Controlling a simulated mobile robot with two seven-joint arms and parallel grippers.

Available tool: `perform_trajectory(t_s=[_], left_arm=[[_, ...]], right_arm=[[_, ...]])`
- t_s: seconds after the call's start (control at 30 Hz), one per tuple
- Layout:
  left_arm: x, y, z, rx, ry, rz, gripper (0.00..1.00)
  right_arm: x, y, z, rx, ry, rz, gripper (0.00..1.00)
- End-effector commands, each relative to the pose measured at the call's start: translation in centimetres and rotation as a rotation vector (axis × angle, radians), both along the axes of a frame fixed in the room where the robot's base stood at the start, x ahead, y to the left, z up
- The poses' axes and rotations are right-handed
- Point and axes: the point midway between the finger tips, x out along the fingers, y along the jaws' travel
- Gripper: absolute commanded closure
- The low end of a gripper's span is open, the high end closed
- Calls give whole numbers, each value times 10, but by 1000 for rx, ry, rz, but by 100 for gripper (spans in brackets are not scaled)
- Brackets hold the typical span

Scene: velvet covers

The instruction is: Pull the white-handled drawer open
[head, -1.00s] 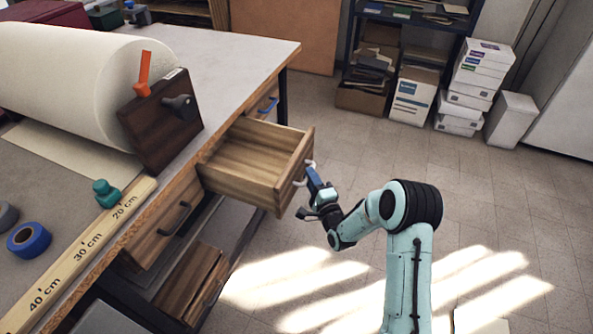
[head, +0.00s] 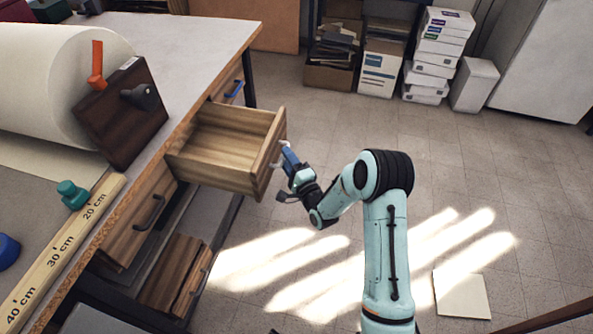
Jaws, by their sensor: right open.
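The wooden drawer (head: 222,150) stands pulled well out of the workbench, and its inside looks empty. Its white handle (head: 276,166) is on the outer face of the drawer front and is partly hidden by my right gripper. My right gripper (head: 284,166) is open at the white handle, with its blue-and-black fingers close to the drawer front. I cannot tell whether the fingers touch the handle. My left gripper is not in view.
A black-handled drawer (head: 135,222) and a blue-handled drawer (head: 231,88) are shut on either side.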

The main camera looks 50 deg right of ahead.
Motion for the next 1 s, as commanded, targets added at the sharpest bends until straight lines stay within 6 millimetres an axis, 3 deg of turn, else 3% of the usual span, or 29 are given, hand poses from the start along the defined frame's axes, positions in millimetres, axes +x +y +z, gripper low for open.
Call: perform_trajectory(t_s=[0.5,0.7,1.0], left_arm=[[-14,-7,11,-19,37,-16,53],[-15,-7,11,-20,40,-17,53],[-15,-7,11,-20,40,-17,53]], right_arm=[[-96,40,-13,2,3,-4,60],[-114,47,-16,0,2,-3,60],[-116,48,-16,-1,1,-3,60]])
